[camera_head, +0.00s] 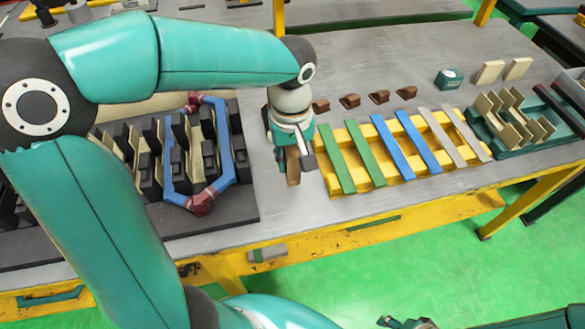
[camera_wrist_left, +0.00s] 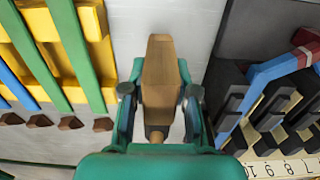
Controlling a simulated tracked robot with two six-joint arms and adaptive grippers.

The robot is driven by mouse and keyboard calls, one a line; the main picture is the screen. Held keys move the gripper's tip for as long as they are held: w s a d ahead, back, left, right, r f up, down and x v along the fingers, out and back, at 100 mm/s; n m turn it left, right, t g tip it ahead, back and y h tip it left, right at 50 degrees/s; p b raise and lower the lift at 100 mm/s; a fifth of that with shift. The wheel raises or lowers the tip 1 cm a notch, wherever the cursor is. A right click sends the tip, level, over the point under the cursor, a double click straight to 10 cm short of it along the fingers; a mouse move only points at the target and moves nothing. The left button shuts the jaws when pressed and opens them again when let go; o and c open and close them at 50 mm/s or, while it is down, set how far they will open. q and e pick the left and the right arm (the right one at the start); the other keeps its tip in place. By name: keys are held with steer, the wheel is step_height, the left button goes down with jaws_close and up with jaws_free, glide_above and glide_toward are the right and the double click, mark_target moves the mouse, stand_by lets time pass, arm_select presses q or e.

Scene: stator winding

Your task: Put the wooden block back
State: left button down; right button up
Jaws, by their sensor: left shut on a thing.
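My left gripper (camera_head: 293,160) is shut on the wooden block (camera_head: 293,173), over the bare grey tabletop between the black slotted stator and the yellow rack. In the left wrist view the brown block (camera_wrist_left: 160,75) stands lengthwise between the two fingers of the left gripper (camera_wrist_left: 159,92). A round wooden end shows below it. I cannot tell whether the block touches the table. The stator (camera_head: 245,190) has a blue coil (camera_head: 224,140) with dark red ends set over its slots. A dark gripper-like part, perhaps my right gripper (camera_head: 407,323), is cut off at the bottom edge.
The yellow rack (camera_head: 330,184) holds green, blue and grey strips. Several small brown wedges (camera_head: 350,101) lie behind it. A teal holder (camera_head: 490,143) with beige pieces and a small teal box (camera_head: 449,79) stand at the right. Bare tabletop (camera_head: 275,205) lies in front of the gripper.

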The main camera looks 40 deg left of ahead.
mark_target(292, 169)
arm_select(q)
steer(key=shift+f, duration=1.8)
steer(key=shift+f, duration=0.1)
steer(key=c, duration=0.9)
jaws_free()
steer(key=shift+r, duration=0.2)
step_height(292, 169, up, 12)
steer(key=shift+f+p, duration=0.1)
steer(key=shift+p, duration=0.3)
